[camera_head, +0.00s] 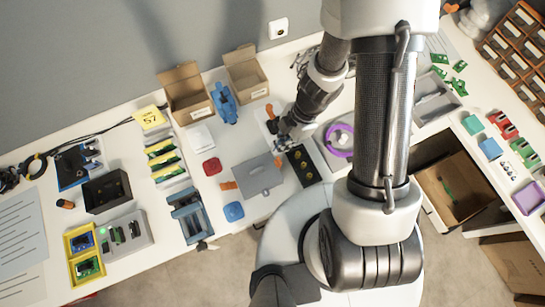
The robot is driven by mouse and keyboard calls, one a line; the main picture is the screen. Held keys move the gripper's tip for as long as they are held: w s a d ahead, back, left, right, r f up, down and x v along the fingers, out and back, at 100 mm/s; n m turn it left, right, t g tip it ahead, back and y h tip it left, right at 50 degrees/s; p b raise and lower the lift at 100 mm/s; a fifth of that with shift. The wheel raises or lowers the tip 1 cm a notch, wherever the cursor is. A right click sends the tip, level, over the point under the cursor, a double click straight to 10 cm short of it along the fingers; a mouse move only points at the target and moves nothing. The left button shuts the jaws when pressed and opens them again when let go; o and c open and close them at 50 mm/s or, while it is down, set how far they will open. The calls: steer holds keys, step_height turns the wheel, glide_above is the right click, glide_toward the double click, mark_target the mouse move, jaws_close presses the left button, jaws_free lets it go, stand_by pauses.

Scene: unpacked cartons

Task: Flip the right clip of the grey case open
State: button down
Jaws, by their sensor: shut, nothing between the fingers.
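The grey case (258,182) lies on the white table in the middle of the view, with its lid looking closed. A small orange piece (228,186) sticks out at its left side. Another orange piece, apparently the right clip (279,162), shows at its upper right edge, small and partly covered. My gripper (281,144) points down just above that right corner, shut and empty. I cannot tell whether it touches the clip, nor whether the clip is flipped.
A black tray with yellow rings (303,165) stands close right of the case. A blue block (233,211) lies in front, a red one (212,166) to the left. Open cartons (187,92) stand behind. A grey tray with a purple ring (339,140) is right, partly behind my arm.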

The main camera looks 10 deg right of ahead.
steer(key=b, duration=0.8)
glide_toward(278, 163)
steer(key=a+f, duration=0.2)
steer(key=s+a+f, duration=0.1)
steer(key=a+f, duration=0.2)
steer(key=shift+s+f, duration=0.2)
